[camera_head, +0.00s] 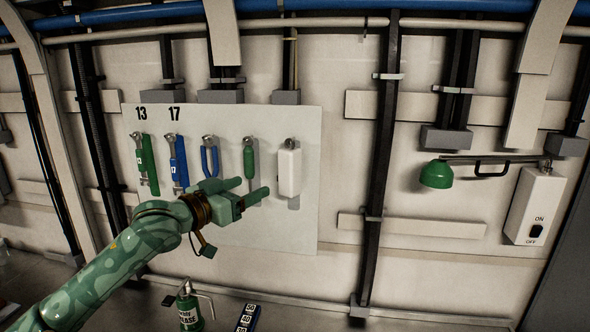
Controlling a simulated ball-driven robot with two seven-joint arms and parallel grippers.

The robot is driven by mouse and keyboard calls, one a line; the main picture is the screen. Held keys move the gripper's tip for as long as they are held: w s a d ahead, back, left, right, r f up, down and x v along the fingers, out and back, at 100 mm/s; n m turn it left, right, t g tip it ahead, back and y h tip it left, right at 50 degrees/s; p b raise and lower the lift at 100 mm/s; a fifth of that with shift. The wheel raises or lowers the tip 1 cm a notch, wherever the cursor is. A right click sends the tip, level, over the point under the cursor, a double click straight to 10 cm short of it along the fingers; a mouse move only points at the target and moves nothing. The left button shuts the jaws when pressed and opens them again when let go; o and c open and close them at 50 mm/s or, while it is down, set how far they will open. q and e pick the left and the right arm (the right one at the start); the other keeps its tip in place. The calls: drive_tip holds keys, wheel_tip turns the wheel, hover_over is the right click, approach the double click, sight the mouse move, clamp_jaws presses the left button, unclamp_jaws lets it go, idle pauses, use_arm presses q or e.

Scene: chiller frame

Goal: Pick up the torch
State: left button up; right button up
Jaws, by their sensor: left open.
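A white, block-shaped tool (289,173) hangs by a metal top at the right end of the pale tool board (300,228). It may be the torch, but its details are too small to be sure. My left gripper (256,187) is open and empty, its fingers pointing right. Its fingertips are just left of the white tool and below it in the picture, with a visible gap between them. My right gripper is not in view.
A green-handled screwdriver (249,158), blue pliers (210,160), a blue tool (179,161) and a green tool (149,164) hang further left. A green lamp (436,175) and switch box (535,205) are at right.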

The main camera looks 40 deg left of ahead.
use_arm(q)
approach(283, 173)
drive_tip(key=w, duration=0.5)
drive_tip(key=w+a+p, duration=0.1)
drive_tip(key=w, duration=0.1)
drive_tip(key=shift+w, duration=0.1)
drive_tip(key=shift+w+d, duration=0.1)
drive_tip(key=shift+w, duration=0.05)
drive_tip(key=w, duration=0.1)
drive_tip(key=w+p, duration=0.1)
drive_tip(key=w, duration=0.3)
drive_tip(key=shift+d+f+p, duration=0.1)
drive_tip(key=shift+d+p, duration=0.2)
drive_tip(key=shift+p, duration=0.05)
drive_tip(key=shift+s, duration=0.15)
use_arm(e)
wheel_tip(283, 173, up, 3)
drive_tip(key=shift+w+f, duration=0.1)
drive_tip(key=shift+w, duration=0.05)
use_arm(q)
drive_tip(key=c, duration=1.3)
